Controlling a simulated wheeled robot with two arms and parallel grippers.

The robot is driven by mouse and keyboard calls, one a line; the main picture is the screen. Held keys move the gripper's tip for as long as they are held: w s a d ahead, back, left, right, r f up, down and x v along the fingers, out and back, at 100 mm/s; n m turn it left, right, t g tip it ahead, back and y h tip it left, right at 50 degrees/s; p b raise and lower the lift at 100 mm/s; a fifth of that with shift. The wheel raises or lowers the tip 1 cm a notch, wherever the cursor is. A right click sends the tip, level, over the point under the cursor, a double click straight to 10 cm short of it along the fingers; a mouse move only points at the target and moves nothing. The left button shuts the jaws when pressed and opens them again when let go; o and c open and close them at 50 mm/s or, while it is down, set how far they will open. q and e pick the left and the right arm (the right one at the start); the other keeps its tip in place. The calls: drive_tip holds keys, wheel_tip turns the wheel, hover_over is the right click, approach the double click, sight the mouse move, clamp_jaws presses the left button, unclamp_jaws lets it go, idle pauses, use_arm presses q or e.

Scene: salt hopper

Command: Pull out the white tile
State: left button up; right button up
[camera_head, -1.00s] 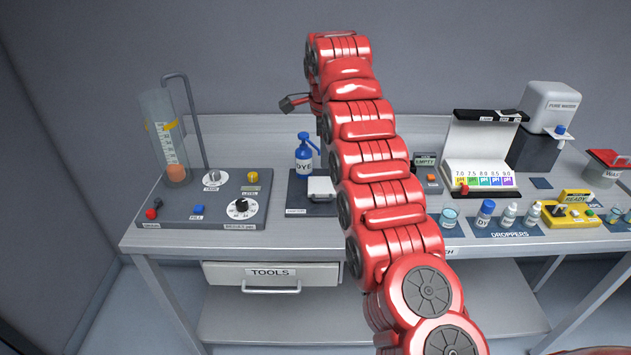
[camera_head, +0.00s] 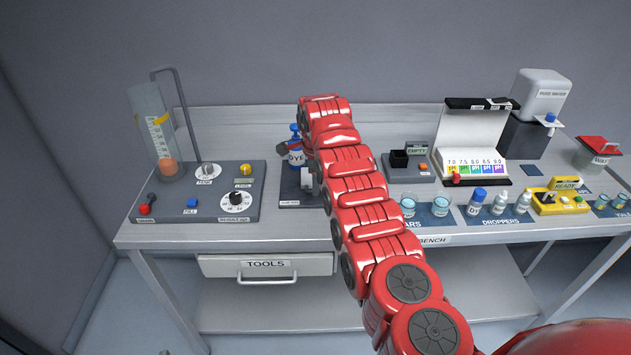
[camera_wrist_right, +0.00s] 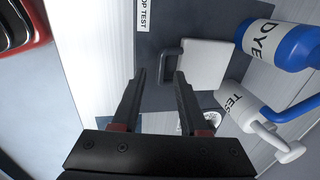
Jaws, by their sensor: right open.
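The white tile (camera_wrist_right: 206,62) lies on a dark mat in the right wrist view, with a dark handle (camera_wrist_right: 170,66) on its left edge. In the head view the tile (camera_head: 306,180) shows only in part, beside my red right arm. My right gripper (camera_wrist_right: 160,77) is open and empty. Its fingertips point toward the handle, which appears just past them; I cannot tell the height gap. My left gripper is out of view.
The dye bottle (camera_wrist_right: 277,45) and a white labelled bottle (camera_wrist_right: 236,98) stand close right of the tile in the wrist view. A grey panel with a dial (camera_head: 236,201) is left on the bench. Droppers (camera_head: 499,202) and small jars stand to the right.

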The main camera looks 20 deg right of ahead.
drive_tip(key=shift+w+f, duration=0.15)
drive_tip(key=shift+f, duration=0.75)
clamp_jaws()
idle(0.9)
